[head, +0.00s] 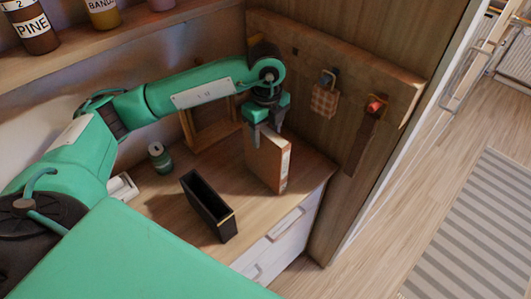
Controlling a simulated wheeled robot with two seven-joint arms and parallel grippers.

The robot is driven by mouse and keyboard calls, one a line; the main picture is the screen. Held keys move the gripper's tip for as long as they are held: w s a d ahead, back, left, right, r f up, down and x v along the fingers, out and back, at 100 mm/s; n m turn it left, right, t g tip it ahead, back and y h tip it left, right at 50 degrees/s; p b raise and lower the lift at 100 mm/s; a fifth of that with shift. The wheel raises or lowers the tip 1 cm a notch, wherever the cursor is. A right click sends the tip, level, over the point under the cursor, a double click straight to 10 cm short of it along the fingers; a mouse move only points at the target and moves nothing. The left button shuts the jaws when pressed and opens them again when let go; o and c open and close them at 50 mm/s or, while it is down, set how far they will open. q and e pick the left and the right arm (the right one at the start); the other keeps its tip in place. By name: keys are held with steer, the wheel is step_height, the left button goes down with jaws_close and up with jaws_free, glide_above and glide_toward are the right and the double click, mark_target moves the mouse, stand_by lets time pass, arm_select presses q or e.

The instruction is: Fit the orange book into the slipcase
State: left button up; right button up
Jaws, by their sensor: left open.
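The orange book (264,162) stands upright on the wooden drawer top, near its right end, with its pale labelled spine facing the front right. My left gripper (266,134) is directly over the book's top, fingers pointing down. Its fingers are apart, one on either side of the top edge; whether they touch the book I cannot tell. The slipcase (208,206) is black with a gold band, open at the top and empty as far as I can see. It stands left of the book and closer to the front edge, apart from it. My right gripper is out of view.
A small green tin (160,157) and a wooden frame (211,128) stand behind the slipcase. A peg board (337,62) with hanging items is on the wall behind the book. A shelf (110,45) with jars runs above my arm. Bare top lies between slipcase and book.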

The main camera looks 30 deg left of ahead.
mark_target(265, 156)
arm_select(q)
step_height(265, 156, down, 2)
steer(key=shift+s+a+f+p, duration=0.1)
steer(key=shift+s+f+p, duration=0.05)
steer(key=shift+p, duration=0.2)
steer(key=shift+f, duration=0.55)
steer(key=c, duration=0.7)
steer(key=shift+r, duration=0.1)
jaws_close()
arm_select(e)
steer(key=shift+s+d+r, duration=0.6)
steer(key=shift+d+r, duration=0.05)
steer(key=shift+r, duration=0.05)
